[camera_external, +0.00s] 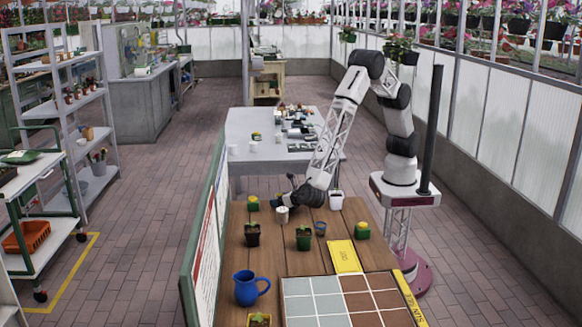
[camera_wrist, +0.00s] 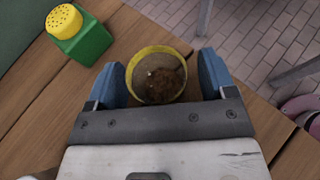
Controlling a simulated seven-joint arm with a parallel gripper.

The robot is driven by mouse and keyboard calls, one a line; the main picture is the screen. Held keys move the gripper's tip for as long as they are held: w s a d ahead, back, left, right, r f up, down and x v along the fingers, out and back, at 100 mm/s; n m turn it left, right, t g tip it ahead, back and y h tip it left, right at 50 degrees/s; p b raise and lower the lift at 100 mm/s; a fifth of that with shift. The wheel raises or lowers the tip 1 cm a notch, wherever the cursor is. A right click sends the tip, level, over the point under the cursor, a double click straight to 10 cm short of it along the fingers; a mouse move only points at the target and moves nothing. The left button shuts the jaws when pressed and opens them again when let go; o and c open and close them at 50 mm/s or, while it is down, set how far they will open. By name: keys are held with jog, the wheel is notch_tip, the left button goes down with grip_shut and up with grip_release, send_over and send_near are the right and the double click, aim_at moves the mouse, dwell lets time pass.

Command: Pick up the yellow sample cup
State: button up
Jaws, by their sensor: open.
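The yellow sample cup (camera_wrist: 157,53) shows in the wrist view as a round cup with a yellow rim and brown soil-like contents. It stands on the wooden table (camera_wrist: 55,115) between the two blue fingers of my gripper (camera_wrist: 163,78). The fingers are open, one on each side of the cup; whether either touches it I cannot tell. In the external view my gripper (camera_external: 280,201) is low over the far part of the table, and I cannot make out the yellow cup there.
A green container with a yellow perforated lid (camera_wrist: 80,35) stands close by at the upper left. Potted plants (camera_external: 304,240), a blue mug (camera_external: 247,289) and a tiled board (camera_external: 315,303) are nearer the camera.

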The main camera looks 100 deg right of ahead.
dwell(0.4)
jog(key=c, duration=1)
jog(key=shift+r, duration=0.1)
jog(key=shift+r, duration=0.75)
notch_tip(320, 180, up, 2)
jog(key=s+d, duration=0.2)
jog(key=s, duration=0.2)
jog(key=s+d+r, duration=0.1)
jog(key=s+d, duration=0.2)
jog(key=s, duration=0.2)
jog(key=s+d, duration=0.3)
jog(key=s, duration=0.1)
jog(key=shift+s+d+r, duration=0.15)
jog(key=shift+s+d, duration=0.1)
